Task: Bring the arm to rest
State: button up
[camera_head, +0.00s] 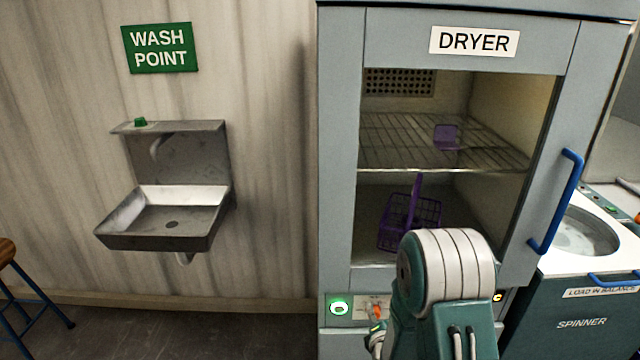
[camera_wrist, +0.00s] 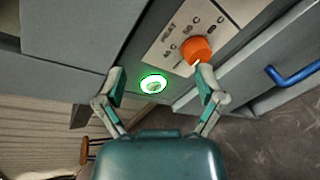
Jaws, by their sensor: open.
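My arm rises at the bottom right of the head view, in front of the dryer (camera_head: 340,150). My gripper (camera_wrist: 160,80) shows in the wrist view with its two fingers spread apart and nothing between them. The fingers point toward the dryer's control panel. A green-lit button (camera_wrist: 153,84) appears between the fingertips, and it also shows in the head view (camera_head: 339,307). An orange knob (camera_wrist: 196,51) is close to the right fingertip in the picture. Whether a finger touches the panel cannot be told.
A purple basket (camera_head: 410,222) stands low inside the dryer, and a small purple piece (camera_head: 446,137) lies on the wire shelf (camera_head: 400,155). The blue handle (camera_head: 560,200) juts out at right. A spinner (camera_head: 580,310) stands right, a sink (camera_head: 165,220) and stool (camera_head: 8,250) left.

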jog(key=s+r+m+g, duration=0.3)
jog(key=s+r+m, duration=0.1)
jog(key=r+m, duration=0.4)
jog(key=s+r+m+g, duration=0.2)
jog(key=s+r+m, duration=0.25)
jog(key=r, duration=0.55)
jog(key=s+r+m+g, duration=0.2)
jog(key=s+r+m, duration=0.2)
jog(key=s, duration=0.6)
jog(key=s+r+m+g, duration=0.2)
jog(key=s+r+m, duration=0.1)
jog(key=s+m, duration=0.6)
jog(key=shift+s+d+r+g, duration=0.3)
jog(key=shift+s+d+r, duration=0.1)
jog(key=shift+s, duration=0.8)
